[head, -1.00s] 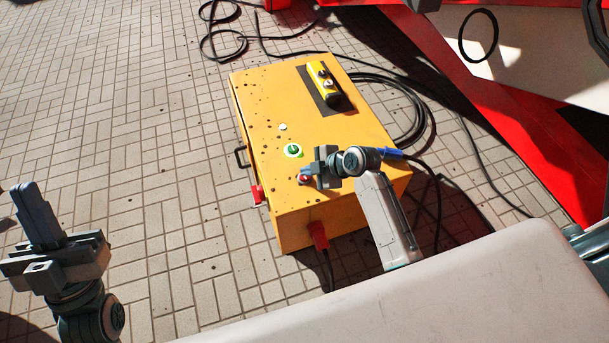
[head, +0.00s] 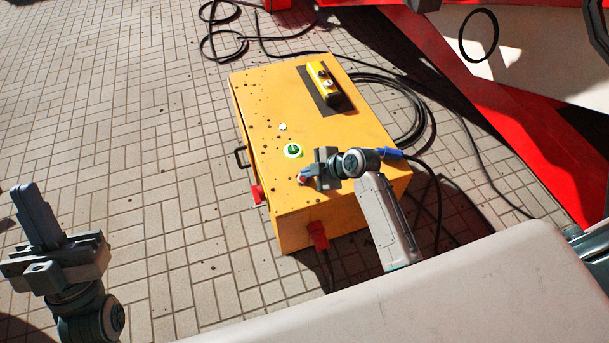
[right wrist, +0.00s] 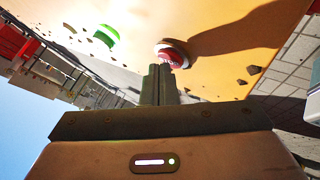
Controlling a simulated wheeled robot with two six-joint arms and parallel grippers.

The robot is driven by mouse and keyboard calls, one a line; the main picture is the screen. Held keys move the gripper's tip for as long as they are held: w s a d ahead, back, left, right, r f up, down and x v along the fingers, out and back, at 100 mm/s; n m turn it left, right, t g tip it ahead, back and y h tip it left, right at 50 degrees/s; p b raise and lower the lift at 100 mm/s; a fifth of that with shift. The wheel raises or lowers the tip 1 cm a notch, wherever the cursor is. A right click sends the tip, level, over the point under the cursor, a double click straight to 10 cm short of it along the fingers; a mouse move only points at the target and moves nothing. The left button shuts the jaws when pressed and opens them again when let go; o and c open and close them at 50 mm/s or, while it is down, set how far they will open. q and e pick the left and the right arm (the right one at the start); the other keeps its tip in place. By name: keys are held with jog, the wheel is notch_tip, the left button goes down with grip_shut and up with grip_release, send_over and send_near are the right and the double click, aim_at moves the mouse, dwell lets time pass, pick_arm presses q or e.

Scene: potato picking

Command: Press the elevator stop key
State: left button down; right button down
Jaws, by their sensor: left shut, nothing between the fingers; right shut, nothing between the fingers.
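A yellow control box (head: 345,130) stands on the paving. Its top carries a green button (head: 292,150) and, nearer the front edge, a red button (head: 301,180), partly hidden by my right gripper (head: 306,176). In the right wrist view the red button (right wrist: 172,54) sits in a pale ring right at the tips of my shut right gripper (right wrist: 162,68); the tips overlap it, and I cannot tell whether they touch it. The green button (right wrist: 103,36) lies to the left there. My left gripper (head: 36,200) is shut and empty, over the paving at the left, away from the box.
A yellow pendant with buttons (head: 323,84) lies on a dark patch on the box top. A black cable (head: 405,105) coils beside the box. A red plug (head: 318,236) is on its front side. Red machinery (head: 500,110) stands at right. Paving at left is clear.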

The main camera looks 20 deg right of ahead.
dwell(0.3)
jog(key=shift+r+p, duration=0.75)
jog(key=shift+p, duration=0.15)
jog(key=shift+r, duration=0.1)
notch_tip(320, 180, up, 5)
jog(key=p, duration=0.4)
jog(key=shift+p, duration=0.4)
